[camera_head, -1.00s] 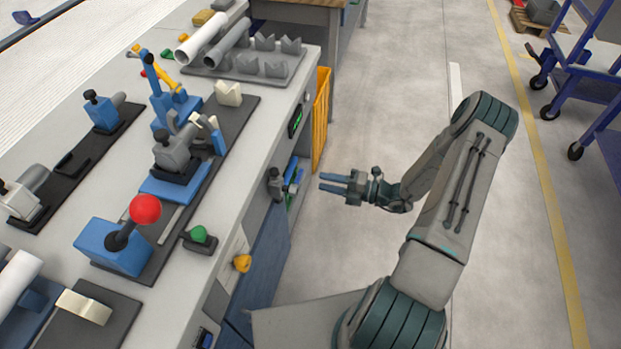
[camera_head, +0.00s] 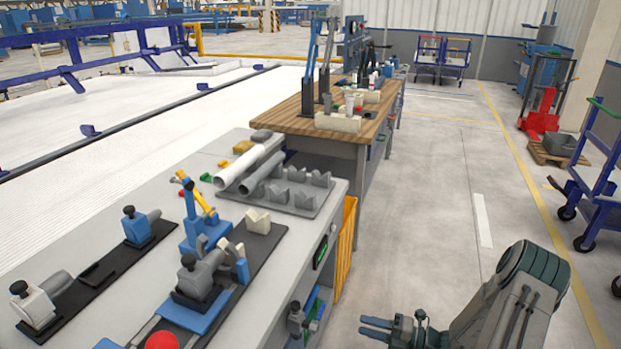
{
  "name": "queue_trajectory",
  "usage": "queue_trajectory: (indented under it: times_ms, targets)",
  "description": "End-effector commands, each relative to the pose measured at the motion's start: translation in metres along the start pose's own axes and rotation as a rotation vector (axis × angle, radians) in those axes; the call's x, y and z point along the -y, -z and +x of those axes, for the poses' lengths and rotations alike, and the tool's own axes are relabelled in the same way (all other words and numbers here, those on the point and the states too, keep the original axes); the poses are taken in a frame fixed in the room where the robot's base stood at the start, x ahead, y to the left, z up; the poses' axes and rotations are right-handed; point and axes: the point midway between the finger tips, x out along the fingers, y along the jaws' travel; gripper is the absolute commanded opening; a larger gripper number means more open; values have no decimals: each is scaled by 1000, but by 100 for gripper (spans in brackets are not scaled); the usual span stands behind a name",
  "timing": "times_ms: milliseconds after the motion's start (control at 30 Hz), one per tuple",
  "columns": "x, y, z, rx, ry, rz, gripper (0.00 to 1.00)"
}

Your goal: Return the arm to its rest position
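My gripper (camera_head: 377,328) shows at the bottom of the head view, to the right of the workbench (camera_head: 335,195) and apart from it. Its two blue fingers point left toward the bench side. A gap shows between the fingers, with nothing in it. My arm (camera_head: 520,300) is folded over the open floor at the lower right, and its lower part is out of the frame. A white pipe (camera_head: 245,165) and a grey pipe (camera_head: 262,172) lie side by side at the far end of the bench, by a grey tray with V-shaped blocks (camera_head: 291,196).
Clamps and a blue fixture (camera_head: 203,230) stand on the bench. A yellow crate (camera_head: 345,245) is at the bench end. A wooden table (camera_head: 285,118) stands behind. Blue carts (camera_head: 592,190) and a red pallet jack (camera_head: 541,115) are at right. The floor between is clear.

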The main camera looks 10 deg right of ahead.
Motion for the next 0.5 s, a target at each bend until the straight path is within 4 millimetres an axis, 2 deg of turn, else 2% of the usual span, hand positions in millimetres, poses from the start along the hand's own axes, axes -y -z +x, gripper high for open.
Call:
queue_trajectory:
  times_ms: [167, 500]
  targets:
    - [-34, 11, 11, -129, 70, -176, 35]
    - [-118, 60, 30, -574, 220, -767, 35]
